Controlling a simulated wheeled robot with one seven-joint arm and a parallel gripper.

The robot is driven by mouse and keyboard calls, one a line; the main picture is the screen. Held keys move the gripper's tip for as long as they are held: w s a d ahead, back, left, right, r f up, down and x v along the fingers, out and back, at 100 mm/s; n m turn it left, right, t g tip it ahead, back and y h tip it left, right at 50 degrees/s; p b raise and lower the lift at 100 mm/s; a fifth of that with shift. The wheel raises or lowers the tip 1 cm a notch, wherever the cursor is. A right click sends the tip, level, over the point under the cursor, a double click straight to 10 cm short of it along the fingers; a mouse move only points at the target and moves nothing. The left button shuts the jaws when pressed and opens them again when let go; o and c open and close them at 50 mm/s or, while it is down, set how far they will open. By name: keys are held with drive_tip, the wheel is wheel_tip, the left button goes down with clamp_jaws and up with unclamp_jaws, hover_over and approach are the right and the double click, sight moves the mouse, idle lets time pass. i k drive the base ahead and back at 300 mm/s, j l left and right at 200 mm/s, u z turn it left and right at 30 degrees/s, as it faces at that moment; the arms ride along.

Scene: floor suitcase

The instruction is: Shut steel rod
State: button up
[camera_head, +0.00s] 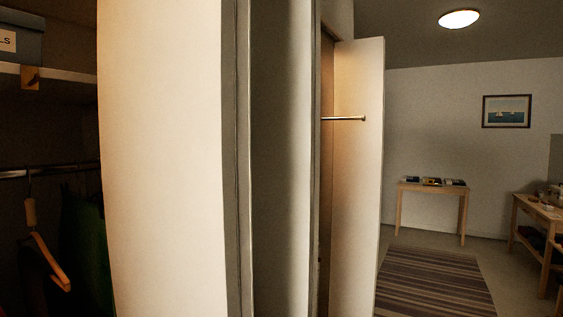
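A thin steel rod (345,118) runs level across the pale face of a narrow open door panel (360,200) in the middle right of the head view. I cannot tell whether it is fixed to that panel or comes out of the dark opening beside it. A second rod (70,168) runs level inside the dark closet at the left, with a wooden hanger (47,262) on it. My gripper is not in view.
A large pale panel (165,160) fills the left centre, close to me. A shelf (60,74) bears a grey box (20,42). At the right are a striped rug (435,280), a small table (432,187) and a bench (537,212). Bare floor lies around the rug.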

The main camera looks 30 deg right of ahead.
sight(364, 116)
drive_tip(key=i+l+z, duration=0.15)
drive_tip(key=z, duration=0.75)
drive_tip(key=i+l+z, duration=0.1)
drive_tip(key=i+z, duration=0.35)
drive_tip(key=i, duration=0.25)
drive_tip(key=i+j+z, duration=0.1)
drive_tip(key=i+z, duration=0.35)
drive_tip(key=i, duration=0.25)
